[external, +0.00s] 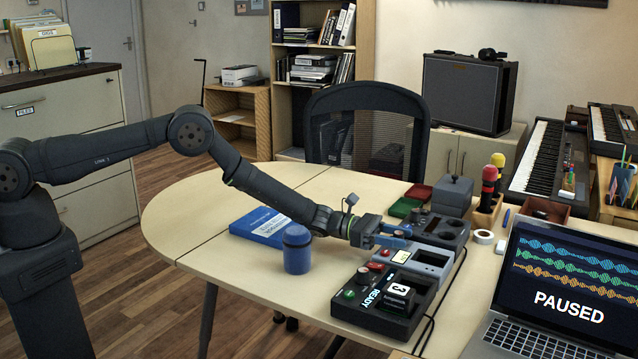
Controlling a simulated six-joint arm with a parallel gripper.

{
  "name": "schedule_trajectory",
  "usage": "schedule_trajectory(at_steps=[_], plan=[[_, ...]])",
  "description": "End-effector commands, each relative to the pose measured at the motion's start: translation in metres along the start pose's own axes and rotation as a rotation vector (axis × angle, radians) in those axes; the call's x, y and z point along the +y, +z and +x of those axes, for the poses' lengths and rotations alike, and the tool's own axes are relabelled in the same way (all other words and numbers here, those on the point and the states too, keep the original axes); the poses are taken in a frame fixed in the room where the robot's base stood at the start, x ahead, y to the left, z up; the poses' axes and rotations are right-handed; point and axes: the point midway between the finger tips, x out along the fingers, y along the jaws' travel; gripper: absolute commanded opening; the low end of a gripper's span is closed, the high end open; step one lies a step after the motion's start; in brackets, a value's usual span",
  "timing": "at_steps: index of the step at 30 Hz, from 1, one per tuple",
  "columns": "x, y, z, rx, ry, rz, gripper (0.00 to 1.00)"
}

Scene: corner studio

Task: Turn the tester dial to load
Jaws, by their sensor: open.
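My gripper (400,238) is at the end of the arm, over the row of devices on the table. Its jaws are open, and it points right. A grey device (432,258) with a small display lies right under and beside the gripper; it looks like the tester. A dial on it cannot be made out, and the gripper covers part of its far left side. I cannot tell whether the jaws are around anything or touch the device.
A black READY box (345,312) with a green button and a block marked 3 stands in front. A blue jar (297,250) and blue book (270,226) lie left. A laptop (560,290) stands right. The table's left is clear.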

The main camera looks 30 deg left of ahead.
Motion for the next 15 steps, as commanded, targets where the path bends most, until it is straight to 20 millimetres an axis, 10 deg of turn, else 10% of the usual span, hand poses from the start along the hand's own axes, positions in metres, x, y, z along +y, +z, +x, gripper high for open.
schedule_trajectory(at_steps=[10, 15], plan=[[0.0001, -0.0005, 0.0031, 0.001, 0.001, -0.001, 0.45], [0.0001, -0.0003, 0.0030, 0.001, 0.001, 0.000, 0.15]])
